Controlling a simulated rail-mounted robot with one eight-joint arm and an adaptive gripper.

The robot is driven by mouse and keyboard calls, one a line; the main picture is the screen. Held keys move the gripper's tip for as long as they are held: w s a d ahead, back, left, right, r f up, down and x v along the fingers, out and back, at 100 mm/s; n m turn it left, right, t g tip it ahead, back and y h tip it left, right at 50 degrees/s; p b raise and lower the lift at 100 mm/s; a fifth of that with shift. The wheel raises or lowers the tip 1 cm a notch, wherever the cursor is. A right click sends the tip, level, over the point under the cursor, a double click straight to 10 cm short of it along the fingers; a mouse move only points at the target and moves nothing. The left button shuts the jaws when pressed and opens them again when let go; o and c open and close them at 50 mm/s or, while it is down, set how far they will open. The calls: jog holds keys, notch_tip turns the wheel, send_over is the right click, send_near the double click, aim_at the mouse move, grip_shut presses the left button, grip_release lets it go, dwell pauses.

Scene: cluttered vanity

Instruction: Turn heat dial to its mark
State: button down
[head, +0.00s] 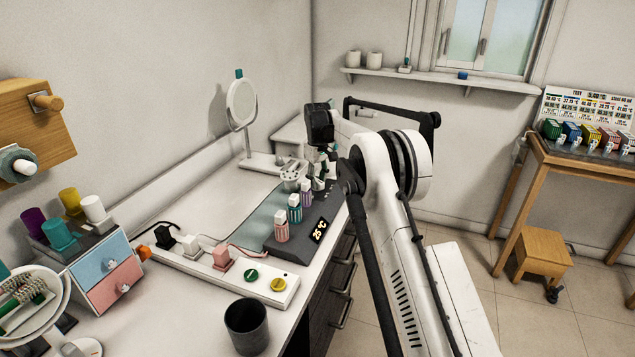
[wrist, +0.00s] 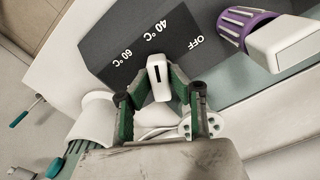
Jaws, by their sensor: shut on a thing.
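The heat dial (wrist: 158,72) is a white knob with a black line, set on a dark grey panel (wrist: 105,42) in the wrist view. The panel carries white labels "60 °C", "40 °C" and "OFF". The black line points toward the top of the picture, roughly toward "40 °C"; I cannot tell if it is exactly aligned. My gripper (wrist: 160,88) has its green-padded fingers shut on the knob from both sides. In the head view my gripper (head: 319,168) is at the far end of the dark control unit (head: 290,245) and hides the dial.
A round mirror (head: 241,103) stands behind. A power strip (head: 225,275) and dark cup (head: 246,325) are at the front.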

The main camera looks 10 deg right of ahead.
aim_at(317, 180)
jog(key=c, duration=1.6)
grip_release()
notch_tip(317, 180, up, 12)
jog(key=shift+r, duration=0.1)
